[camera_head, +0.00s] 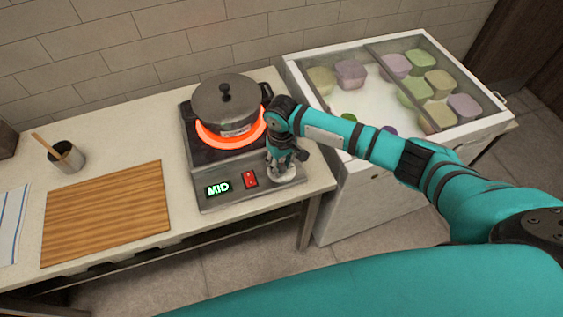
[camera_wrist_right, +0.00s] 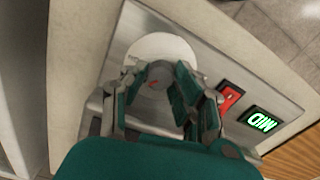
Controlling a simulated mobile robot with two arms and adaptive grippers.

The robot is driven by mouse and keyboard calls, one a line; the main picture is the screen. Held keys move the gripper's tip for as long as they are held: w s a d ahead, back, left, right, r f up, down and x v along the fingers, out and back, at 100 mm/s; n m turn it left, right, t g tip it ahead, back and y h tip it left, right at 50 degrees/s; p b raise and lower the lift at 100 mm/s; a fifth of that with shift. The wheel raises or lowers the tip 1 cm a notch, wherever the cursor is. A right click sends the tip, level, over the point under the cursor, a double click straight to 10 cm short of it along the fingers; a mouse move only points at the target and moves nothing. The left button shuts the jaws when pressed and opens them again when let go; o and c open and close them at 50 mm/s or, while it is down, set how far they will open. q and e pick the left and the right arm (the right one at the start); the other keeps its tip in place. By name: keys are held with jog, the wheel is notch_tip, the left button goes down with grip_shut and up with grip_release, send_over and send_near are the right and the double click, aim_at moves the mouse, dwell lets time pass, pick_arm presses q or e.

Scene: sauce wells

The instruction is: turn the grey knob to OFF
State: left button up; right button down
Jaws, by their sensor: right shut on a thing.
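The grey knob (camera_wrist_right: 157,77) sits on a pale round plate (camera_wrist_right: 160,48) on the cooker's front panel. My right gripper (camera_wrist_right: 155,82) is shut on the knob, with a finger on each side of it. In the head view my right gripper (camera_head: 285,170) comes down over the knob and hides most of it. The cooker's display (camera_head: 218,188) reads MID in green, and it also shows in the right wrist view (camera_wrist_right: 262,121). The burner ring (camera_head: 231,142) glows orange-red under a lidded grey pot (camera_head: 226,104). My left gripper is not in view.
A red switch (camera_head: 250,178) is on the panel between display and knob. A wooden board (camera_head: 108,212), a cup with a wooden utensil (camera_head: 67,157) and a striped cloth (camera_head: 12,222) lie to the left. A glass-topped chest with tubs (camera_head: 325,182) stands to the right.

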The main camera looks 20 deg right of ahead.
jog(key=n+p, duration=0.2)
jog(key=n, duration=0.2)
jog(key=shift+r, duration=0.15)
jog(key=n+p, duration=0.1)
jog(key=n, duration=0.3)
jog(key=shift+n, duration=0.4)
jog(key=n, duration=0.4)
jog(key=shift+n+p, duration=0.3)
jog(key=n, duration=0.5)
jog(key=shift+n, duration=0.3)
